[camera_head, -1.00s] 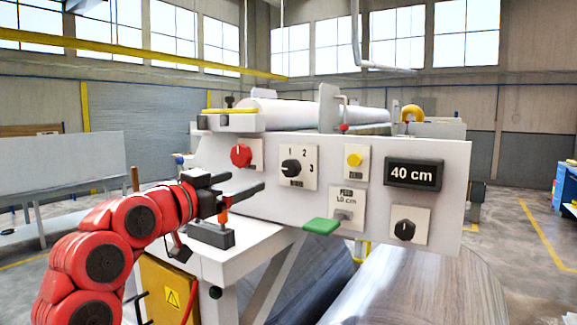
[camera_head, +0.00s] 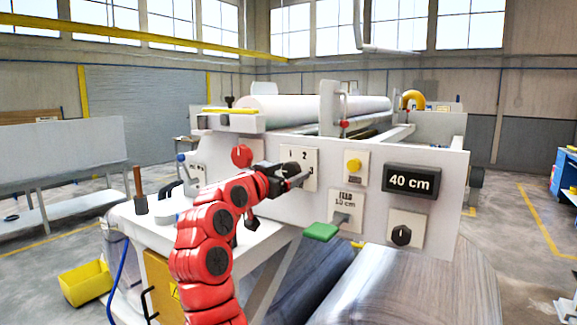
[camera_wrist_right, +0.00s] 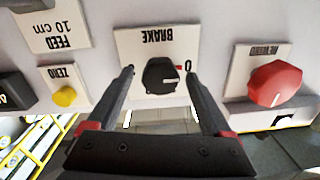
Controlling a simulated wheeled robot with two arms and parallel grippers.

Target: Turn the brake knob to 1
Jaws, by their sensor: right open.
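The black brake knob (camera_wrist_right: 160,75) sits on a cream plate marked BRAKE (camera_wrist_right: 128,42), upside down in the right wrist view. The white mark on the knob is on the side of the 0. My right gripper (camera_wrist_right: 158,70) is open, with one finger on each side of the knob. I cannot tell whether the fingers touch it. The right gripper also shows in front of the plate in the head view (camera_head: 303,179). My left gripper is not in view.
A red rewind knob (camera_wrist_right: 275,83) is beside the brake plate. The yellow zero button (camera_head: 353,166), the feed plate with a green lever (camera_head: 320,232), a 40 cm display (camera_head: 411,181) and another black knob (camera_head: 402,235) are to the right on the white panel (camera_head: 448,180).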

